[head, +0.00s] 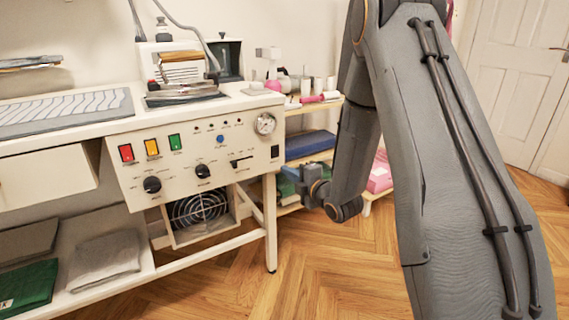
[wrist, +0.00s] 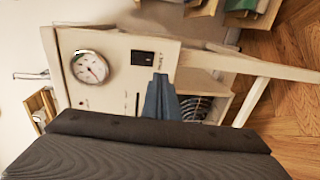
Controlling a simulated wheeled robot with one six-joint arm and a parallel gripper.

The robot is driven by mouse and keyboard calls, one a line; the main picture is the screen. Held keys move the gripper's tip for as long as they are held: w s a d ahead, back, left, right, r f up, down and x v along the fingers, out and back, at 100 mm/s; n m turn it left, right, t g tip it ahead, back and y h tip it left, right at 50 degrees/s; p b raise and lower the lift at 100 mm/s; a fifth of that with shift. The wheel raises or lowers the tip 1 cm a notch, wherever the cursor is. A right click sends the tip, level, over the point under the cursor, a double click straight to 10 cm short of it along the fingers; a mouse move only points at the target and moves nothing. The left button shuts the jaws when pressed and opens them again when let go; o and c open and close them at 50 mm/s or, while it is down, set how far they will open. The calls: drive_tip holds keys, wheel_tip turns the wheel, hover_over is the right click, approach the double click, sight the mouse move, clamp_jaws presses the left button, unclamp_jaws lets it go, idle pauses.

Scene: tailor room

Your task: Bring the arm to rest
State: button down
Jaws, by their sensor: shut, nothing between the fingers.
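My gripper (head: 290,178) is at the middle of the head view, held out to the left from my arm (head: 355,150). It is in the air near the right end of the ironing station (head: 205,160) and its white leg. In the wrist view, my gripper's fingers (wrist: 160,82) point up the picture and are close together with nothing between them. Behind them is the station's panel with a round gauge (wrist: 89,68). The same gauge (head: 265,123) shows in the head view. The arm hides part of the shelf behind it.
An iron (head: 185,91) rests on top of the station. A shelf with folded blue cloth (head: 310,144) and pink cloth (head: 379,175) stands behind my arm. Grey cloth (head: 105,258) and green cloth (head: 28,288) lie on the station's lower shelf. Wooden floor (head: 330,270) is clear toward the door (head: 518,80).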

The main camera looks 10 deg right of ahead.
drive_tip(key=d+f+v, duration=0.1)
drive_tip(key=v, duration=0.6)
drive_tip(key=s+a+r+m+g+h, duration=0.3)
drive_tip(key=s+a+m+g+h, duration=0.1)
drive_tip(key=s+a+m+g, duration=0.35)
drive_tip(key=s+a+r+m+g+p, duration=0.1)
drive_tip(key=s+a+r+m+g, duration=0.2)
drive_tip(key=s, duration=0.7)
drive_tip(key=s+a+r+m+g, duration=0.2)
drive_tip(key=s+m, duration=0.2)
drive_tip(key=s, duration=0.5)
drive_tip(key=s+a+r+m+g+p, duration=0.1)
drive_tip(key=s+a+r+m+g, duration=0.2)
drive_tip(key=s, duration=0.7)
drive_tip(key=d+r+m+h+p, duration=0.1)
drive_tip(key=d+r+m+p, duration=0.3)
drive_tip(key=d+r+p, duration=0.7)
drive_tip(key=r+p, duration=0.1)
drive_tip(key=p, duration=0.8)
drive_tip(key=shift+s+d, duration=0.2)
drive_tip(key=shift+d, duration=0.15)
drive_tip(key=shift+a+r, duration=0.1)
drive_tip(key=shift+a, duration=0.05)
